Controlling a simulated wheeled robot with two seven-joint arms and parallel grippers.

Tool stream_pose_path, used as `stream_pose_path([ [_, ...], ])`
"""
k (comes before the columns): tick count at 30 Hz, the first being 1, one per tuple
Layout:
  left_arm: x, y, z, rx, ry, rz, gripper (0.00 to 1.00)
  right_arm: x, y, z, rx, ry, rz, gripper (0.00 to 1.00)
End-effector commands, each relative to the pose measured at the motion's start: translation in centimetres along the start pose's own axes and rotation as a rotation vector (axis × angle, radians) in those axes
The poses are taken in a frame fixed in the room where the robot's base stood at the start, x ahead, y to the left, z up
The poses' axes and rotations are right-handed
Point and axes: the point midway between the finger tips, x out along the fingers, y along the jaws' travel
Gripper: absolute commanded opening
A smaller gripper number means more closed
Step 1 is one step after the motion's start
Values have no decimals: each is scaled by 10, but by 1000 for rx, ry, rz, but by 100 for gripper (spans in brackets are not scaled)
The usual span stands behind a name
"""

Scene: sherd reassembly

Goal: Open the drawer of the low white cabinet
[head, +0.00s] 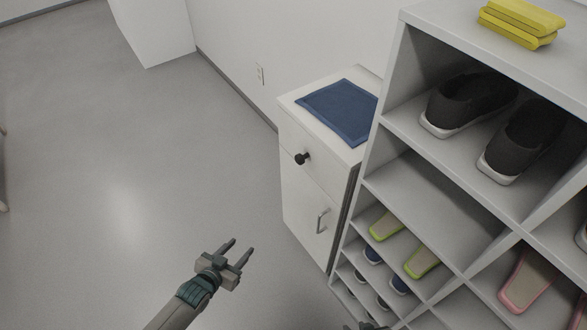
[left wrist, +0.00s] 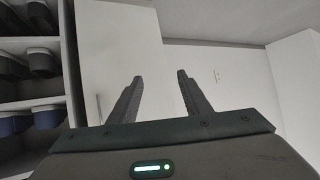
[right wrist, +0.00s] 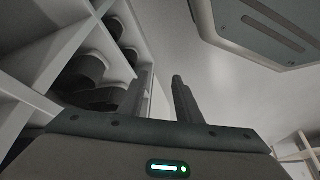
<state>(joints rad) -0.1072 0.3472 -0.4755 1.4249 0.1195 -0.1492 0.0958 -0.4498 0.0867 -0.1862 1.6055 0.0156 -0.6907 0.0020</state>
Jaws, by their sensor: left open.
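The low white cabinet (head: 312,190) stands against the wall, left of the shoe shelf. Its drawer (head: 318,165) is at the top of the front and looks closed, with a round black knob (head: 302,158). Below it is a door with a grey bar handle (head: 321,220). My left gripper (head: 240,246) is open and empty, in front of the cabinet and apart from it. Its spread fingers also show in the left wrist view (left wrist: 160,76). My right gripper (right wrist: 162,76) is open and empty beside the shelf; only a bit of it shows at the head view's bottom edge.
A blue mat (head: 340,110) lies on the cabinet top. The shoe shelf (head: 395,85) stands close on the right, holding black shoes (head: 470,98) and coloured slippers, with folded yellow cloths (head: 521,22) on top. The grey floor (head: 130,150) left of the cabinet is clear.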

Motion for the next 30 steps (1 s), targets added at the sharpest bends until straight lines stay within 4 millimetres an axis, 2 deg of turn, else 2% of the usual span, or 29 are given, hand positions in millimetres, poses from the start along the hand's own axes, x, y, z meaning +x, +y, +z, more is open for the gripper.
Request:
stream_pose_path([
  [1,14,-13,-36,53,95,34,44,-1,0,-4,1,1,-1,31],
  [3,18,-18,-87,104,212,92,44,-15,-1,-12,2,-7,-3,31],
  [6,12,-19,-146,167,352,184,44,-37,-1,-21,3,-19,-6,31],
  [9,-5,-17,-186,216,456,275,44,-62,-2,-27,4,-29,-8,31],
  [12,-24,-15,-211,245,524,353,44,-84,-2,-30,3,-39,-11,31],
  [15,-41,-13,-225,260,565,410,44,-102,-2,-31,2,-47,-13,31],
  [19,-55,-12,-234,266,589,451,44,-117,-3,-32,1,-52,-14,31],
  [30,-59,-12,-238,266,596,463,44,-123,-3,-32,1,-56,-14,31],
])
